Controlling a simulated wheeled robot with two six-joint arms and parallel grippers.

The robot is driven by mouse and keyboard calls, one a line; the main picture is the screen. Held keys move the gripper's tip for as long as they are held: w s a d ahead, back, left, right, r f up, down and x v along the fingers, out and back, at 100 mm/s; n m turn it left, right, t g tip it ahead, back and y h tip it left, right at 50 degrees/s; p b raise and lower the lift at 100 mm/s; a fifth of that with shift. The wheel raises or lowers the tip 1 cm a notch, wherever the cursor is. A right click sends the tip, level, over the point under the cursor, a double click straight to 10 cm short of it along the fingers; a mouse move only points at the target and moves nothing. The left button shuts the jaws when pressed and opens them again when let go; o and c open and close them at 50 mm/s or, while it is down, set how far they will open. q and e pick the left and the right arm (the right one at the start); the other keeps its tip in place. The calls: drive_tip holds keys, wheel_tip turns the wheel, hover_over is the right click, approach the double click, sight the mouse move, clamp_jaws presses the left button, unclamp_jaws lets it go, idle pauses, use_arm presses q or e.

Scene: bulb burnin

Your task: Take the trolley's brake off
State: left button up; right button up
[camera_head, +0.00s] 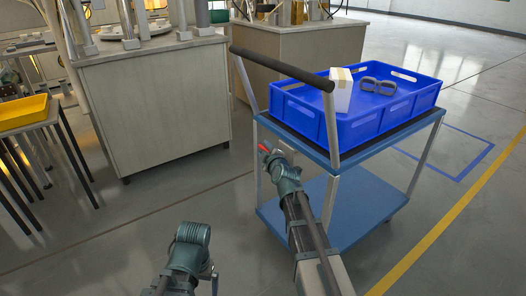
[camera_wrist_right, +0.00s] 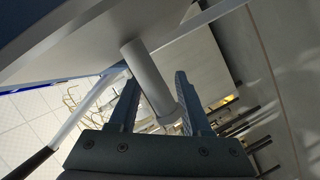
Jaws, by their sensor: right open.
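The trolley (camera_head: 330,206) has a blue top deck, a blue lower shelf and a black push handle (camera_head: 281,68) on pale posts. My right arm reaches to its near left corner in the head view, with the right gripper (camera_head: 271,152) close to the deck edge. A small red part (camera_head: 265,146) shows at the gripper's tip; I cannot tell whether it is the brake. In the right wrist view the right gripper (camera_wrist_right: 157,77) is open, with a grey cylinder (camera_wrist_right: 150,80) with a wider end between its fingers. Contact is unclear. My left arm shows, but its gripper does not.
A blue crate (camera_head: 372,128) on the trolley holds a white box (camera_head: 341,91) and a dark grey two-ringed object (camera_head: 378,86). A grey cabinet (camera_head: 155,112) stands left of the trolley, and a yellow tray (camera_head: 22,112) sits farther left. The floor at right is open.

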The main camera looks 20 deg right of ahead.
drive_tip(key=shift+c, duration=0.2)
clamp_jaws()
idle(1.3)
